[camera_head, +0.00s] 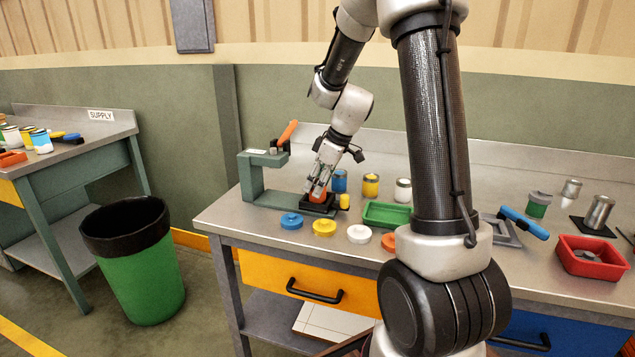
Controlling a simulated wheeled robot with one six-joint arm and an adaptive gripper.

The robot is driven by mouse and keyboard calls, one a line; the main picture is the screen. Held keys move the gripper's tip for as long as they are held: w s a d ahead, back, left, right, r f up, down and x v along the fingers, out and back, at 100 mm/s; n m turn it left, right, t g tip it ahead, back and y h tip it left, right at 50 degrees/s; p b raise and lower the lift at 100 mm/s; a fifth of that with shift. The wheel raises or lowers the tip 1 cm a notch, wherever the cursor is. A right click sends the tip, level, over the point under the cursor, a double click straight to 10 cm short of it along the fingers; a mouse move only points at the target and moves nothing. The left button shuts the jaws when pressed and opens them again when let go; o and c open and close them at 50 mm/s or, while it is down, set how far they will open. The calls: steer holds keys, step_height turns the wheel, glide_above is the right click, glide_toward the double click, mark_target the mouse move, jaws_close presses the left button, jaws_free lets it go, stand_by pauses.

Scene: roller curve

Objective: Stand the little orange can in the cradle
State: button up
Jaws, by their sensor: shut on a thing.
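My gripper (318,186) points down at the left part of the workbench. It is shut on the little orange can (318,197), which shows only partly between and below the fingers. The can is at a black holder (312,209), which looks like the cradle, beside the green press frame (250,187). The can looks roughly upright. I cannot tell whether its bottom touches the cradle, as the fingers hide much of it.
Blue, yellow and white cans (371,186) stand right of my gripper. Blue, yellow, white and orange lids (325,228) lie in front. A green tray (387,215) is close by on the right. The press's orange handle (288,132) rises behind left.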

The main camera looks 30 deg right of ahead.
steer(key=o, duration=1.2)
steer(key=shift+c, duration=0.2)
steer(key=o, duration=0.4)
steer(key=shift+r, duration=0.1)
steer(key=shift+r, duration=4.4)
